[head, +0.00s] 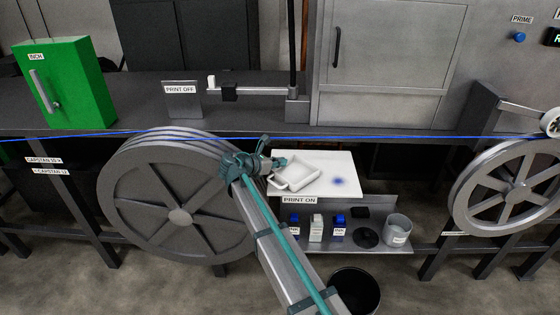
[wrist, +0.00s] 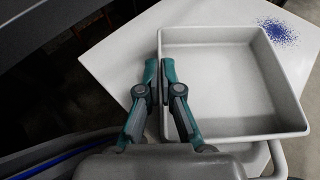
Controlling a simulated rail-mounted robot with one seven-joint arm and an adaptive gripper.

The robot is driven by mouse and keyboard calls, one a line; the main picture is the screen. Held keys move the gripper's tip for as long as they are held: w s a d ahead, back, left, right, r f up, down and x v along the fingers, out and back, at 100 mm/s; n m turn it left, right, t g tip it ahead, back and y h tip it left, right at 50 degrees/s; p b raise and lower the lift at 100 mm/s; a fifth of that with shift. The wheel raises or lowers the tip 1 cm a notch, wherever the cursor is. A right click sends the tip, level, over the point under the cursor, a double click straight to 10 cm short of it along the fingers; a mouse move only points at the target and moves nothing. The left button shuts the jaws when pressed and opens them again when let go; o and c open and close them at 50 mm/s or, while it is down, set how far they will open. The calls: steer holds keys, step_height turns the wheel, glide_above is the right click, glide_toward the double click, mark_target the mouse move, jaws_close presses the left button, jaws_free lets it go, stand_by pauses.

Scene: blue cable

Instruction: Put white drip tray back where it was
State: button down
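The white drip tray (head: 302,180) is a shallow square pan, empty inside. In the head view it is over the left part of a white board (head: 345,165), turned at an angle to it. My gripper (head: 275,164) is at the tray's left side. In the wrist view the tray (wrist: 225,90) fills the right half, and my gripper's (wrist: 161,72) teal fingers are close together with the tray's left wall between their tips. Whether the tray rests on the board or hangs just above it, I cannot tell.
The board has a blue ink spot (head: 338,182). Below, a shelf (head: 330,245) holds bottles, a black disc (head: 366,238) and a grey cup (head: 397,230). A large wheel (head: 180,195) stands left; a dark bin (head: 355,290) is on the floor.

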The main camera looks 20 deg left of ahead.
steer(key=c, duration=1.8)
jaws_free()
steer(key=shift+f, duration=0.15)
steer(key=o, duration=0.5)
steer(key=b+v, duration=0.4)
steer(key=v, duration=0.8)
steer(key=shift+r, duration=0.2)
